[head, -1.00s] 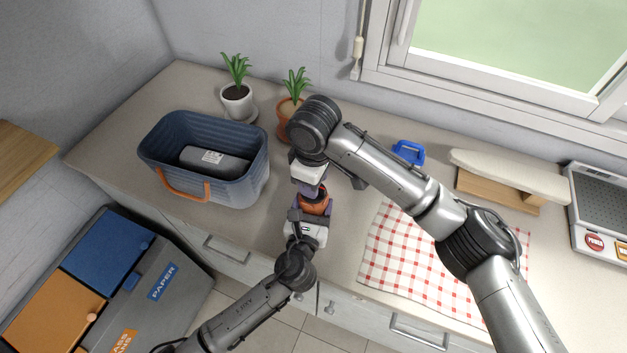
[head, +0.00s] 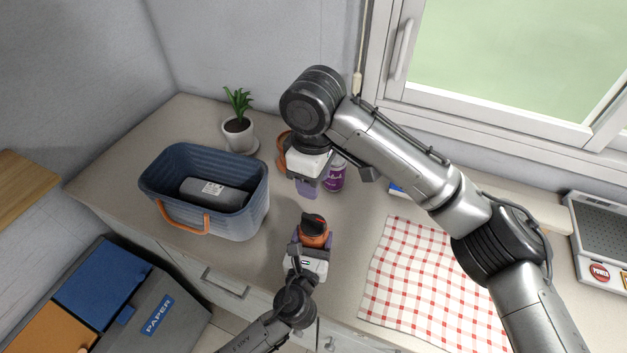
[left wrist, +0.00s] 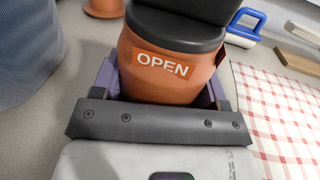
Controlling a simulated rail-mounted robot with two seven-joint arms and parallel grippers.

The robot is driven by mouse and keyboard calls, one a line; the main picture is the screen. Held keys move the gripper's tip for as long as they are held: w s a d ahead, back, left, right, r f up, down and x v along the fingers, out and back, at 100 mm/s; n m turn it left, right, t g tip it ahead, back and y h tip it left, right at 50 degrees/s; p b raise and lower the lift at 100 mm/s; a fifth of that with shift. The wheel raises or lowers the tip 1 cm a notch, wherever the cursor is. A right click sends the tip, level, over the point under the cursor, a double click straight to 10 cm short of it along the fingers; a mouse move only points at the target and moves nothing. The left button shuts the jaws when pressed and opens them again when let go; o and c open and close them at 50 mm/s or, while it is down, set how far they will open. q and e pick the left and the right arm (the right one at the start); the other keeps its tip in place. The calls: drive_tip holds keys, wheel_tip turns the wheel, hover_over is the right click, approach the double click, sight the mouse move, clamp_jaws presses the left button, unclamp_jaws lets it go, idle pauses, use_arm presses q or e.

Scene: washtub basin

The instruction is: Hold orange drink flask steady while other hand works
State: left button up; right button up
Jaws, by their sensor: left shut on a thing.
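The orange drink flask (head: 314,238) stands upright at the front of the counter, with a dark top. In the left wrist view the flask (left wrist: 160,80) carries an "OPEN" label under its dark grey collar, and a black part rises above, cut off by the frame. My left gripper (head: 310,243) is shut around the flask's body, its purple fingers on either side. My right gripper (head: 304,190) is behind the flask and apart from it, pointing down. Its fingers overlap in view, so its opening is unclear.
A purple can (head: 337,177) stands beside or behind my right gripper. A blue basket (head: 250,205) holding a grey object is at left. A red-checked cloth (head: 425,270) lies at right. In the left wrist view, a blue-handled object (left wrist: 245,25) is at the back.

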use_arm(q)
drive_tip(key=o, duration=1)
drive_tip(key=shift+c, duration=0.2)
drive_tip(key=shift+s, duration=0.1)
